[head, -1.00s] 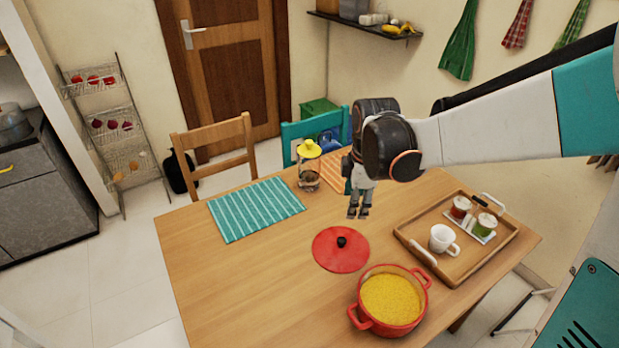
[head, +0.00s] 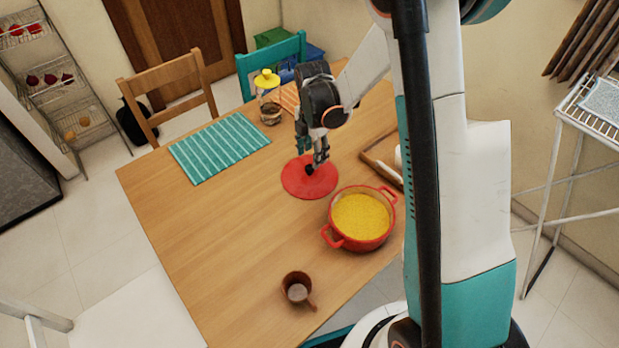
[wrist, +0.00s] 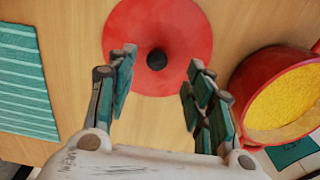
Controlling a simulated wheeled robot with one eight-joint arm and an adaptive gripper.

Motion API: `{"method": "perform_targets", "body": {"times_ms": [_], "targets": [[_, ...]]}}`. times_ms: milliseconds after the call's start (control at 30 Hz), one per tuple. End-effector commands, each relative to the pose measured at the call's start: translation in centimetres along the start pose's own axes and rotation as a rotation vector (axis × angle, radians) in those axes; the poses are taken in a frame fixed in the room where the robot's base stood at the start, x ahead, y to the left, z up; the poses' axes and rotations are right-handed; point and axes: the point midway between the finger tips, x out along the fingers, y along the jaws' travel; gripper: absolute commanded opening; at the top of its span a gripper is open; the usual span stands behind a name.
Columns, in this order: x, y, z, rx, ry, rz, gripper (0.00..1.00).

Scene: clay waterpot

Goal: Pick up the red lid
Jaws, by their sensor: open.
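The red lid (head: 305,182) lies flat on the wooden table, with a small black knob (wrist: 157,59) at its middle. My gripper (head: 314,163) is above the lid, its fingers pointing down close to the knob. In the wrist view the fingers (wrist: 156,92) are spread apart and empty, with the knob ahead of the gap between them. The wrist view shows most of the lid (wrist: 180,25), its far edge cut off by the frame. In the head view the fingers partly cover the knob.
A red pot (head: 360,218) of yellow food stands close to the right of the lid. A brown cup (head: 297,288) stands near the front edge. A striped teal mat (head: 218,147), a yellow-topped jar (head: 268,97) and a partly hidden wooden tray (head: 378,160) are around. The table's left middle is clear.

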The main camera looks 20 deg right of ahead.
Motion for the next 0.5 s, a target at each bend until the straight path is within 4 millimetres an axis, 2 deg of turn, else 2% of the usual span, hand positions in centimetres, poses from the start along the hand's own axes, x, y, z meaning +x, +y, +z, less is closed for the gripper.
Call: {"method": "perform_targets", "body": {"times_ms": [33,100,367,500], "targets": [[1.0,0.0,0.0,0.0,0.0,0.0,0.48],[1.7,0.0,0.0,0.0,0.0,0.0,0.48],[2.9,0.1,-0.2,0.0,0.0,0.0,0.48],[4.8,0.3,-0.5,0.0,0.0,0.0,0.48]]}}
